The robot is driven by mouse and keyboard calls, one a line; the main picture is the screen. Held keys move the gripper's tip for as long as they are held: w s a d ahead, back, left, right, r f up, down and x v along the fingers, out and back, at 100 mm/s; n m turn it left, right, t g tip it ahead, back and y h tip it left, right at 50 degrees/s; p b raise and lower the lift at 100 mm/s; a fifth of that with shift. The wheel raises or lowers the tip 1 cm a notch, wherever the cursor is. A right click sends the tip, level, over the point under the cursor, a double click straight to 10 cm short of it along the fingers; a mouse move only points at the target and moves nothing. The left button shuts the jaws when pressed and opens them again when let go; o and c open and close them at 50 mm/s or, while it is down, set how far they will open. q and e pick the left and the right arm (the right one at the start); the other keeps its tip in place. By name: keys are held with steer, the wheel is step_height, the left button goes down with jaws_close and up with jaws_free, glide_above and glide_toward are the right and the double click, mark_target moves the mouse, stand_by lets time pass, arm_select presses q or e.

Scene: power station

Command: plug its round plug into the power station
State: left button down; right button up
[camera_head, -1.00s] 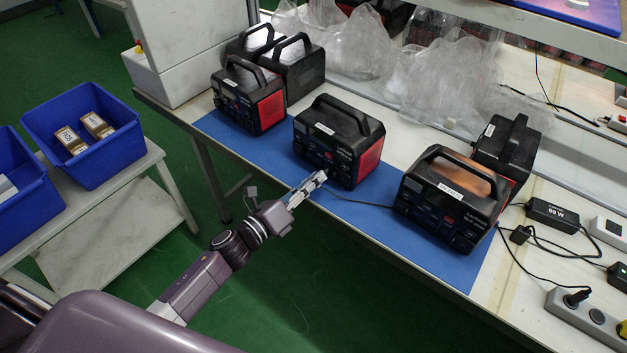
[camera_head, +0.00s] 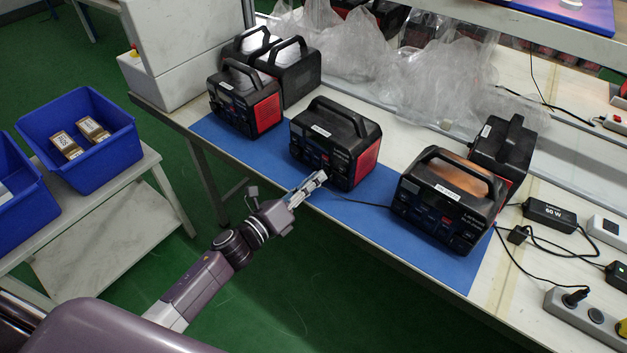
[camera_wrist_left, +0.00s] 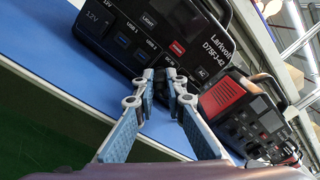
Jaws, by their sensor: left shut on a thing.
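The middle black power station (camera_head: 322,128) with a red side panel stands on the blue mat; its front panel with sockets fills the upper left wrist view (camera_wrist_left: 150,30). My left gripper (camera_head: 320,179) is at the lower front of this station. In the left wrist view its blue-padded fingers (camera_wrist_left: 166,80) are shut on the round plug, a small dark shape between the tips and mostly hidden. A thin black cable (camera_head: 362,202) runs from near the fingertips to the right along the mat. I cannot tell whether the plug touches or enters a socket. My right gripper is not in view.
Another power station (camera_head: 450,200) stands to the right on the blue mat (camera_head: 400,240), and several more stand behind. A charger brick (camera_head: 549,215) and a grey power strip (camera_head: 575,313) with cables lie at right. Blue bins (camera_head: 84,140) stand on the left side table.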

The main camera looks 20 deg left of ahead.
arm_select(q)
steer(key=shift+w+d, duration=0.1)
steer(key=shift+w, duration=0.05)
steer(key=c, duration=1.9)
jaws_free()
steer(key=v, duration=1.2)
